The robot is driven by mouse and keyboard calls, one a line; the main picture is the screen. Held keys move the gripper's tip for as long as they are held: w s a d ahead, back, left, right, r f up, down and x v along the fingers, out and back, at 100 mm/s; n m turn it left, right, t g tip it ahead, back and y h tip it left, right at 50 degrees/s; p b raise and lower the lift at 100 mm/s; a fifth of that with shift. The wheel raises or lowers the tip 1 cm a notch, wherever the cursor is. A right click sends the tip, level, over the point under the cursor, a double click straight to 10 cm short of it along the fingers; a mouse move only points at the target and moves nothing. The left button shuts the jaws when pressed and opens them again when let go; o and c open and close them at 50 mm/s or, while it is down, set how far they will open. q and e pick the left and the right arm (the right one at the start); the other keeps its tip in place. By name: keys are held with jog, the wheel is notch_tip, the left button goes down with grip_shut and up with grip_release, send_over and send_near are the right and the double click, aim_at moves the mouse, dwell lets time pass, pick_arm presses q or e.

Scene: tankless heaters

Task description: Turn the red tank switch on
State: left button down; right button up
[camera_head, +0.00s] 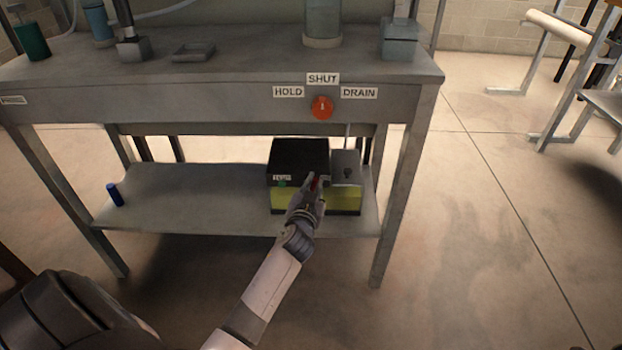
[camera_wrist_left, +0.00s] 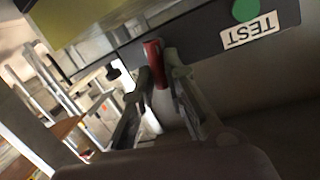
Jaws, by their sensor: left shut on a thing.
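The red switch (camera_head: 314,183) is on the front of a yellow-green and black box (camera_head: 292,158) on the bench's lower shelf. In the left wrist view the red switch (camera_wrist_left: 153,62) shows as a short red lever, upright in that picture, between my fingers. My left gripper (camera_head: 309,187) reaches the box front from below and is shut on the switch. The left gripper (camera_wrist_left: 160,82) also shows in the wrist view, its fingers on either side of the lever and partly hiding it. My right gripper is not in view.
A green button (camera_wrist_left: 245,10) and a TEST label (camera_wrist_left: 259,29) sit beside the switch. A grey unit with a black knob (camera_head: 346,174) adjoins the box.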

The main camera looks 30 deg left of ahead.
pick_arm(q)
jog(key=shift+w+d+f+m+g+p, duration=0.15)
jog(key=shift+m+p, duration=0.1)
jog(key=shift+m, duration=0.2)
jog(key=shift+s+d+r+m+g+p, duration=0.1)
jog(key=shift+m+g+p, duration=0.1)
jog(key=shift+m, duration=0.25)
jog(key=shift+w, duration=0.1)
jog(key=c, duration=1.9)
grip_release()
jog(key=v, duration=1.2)
jog(key=shift+f, duration=0.25)
jog(key=shift+d, duration=0.15)
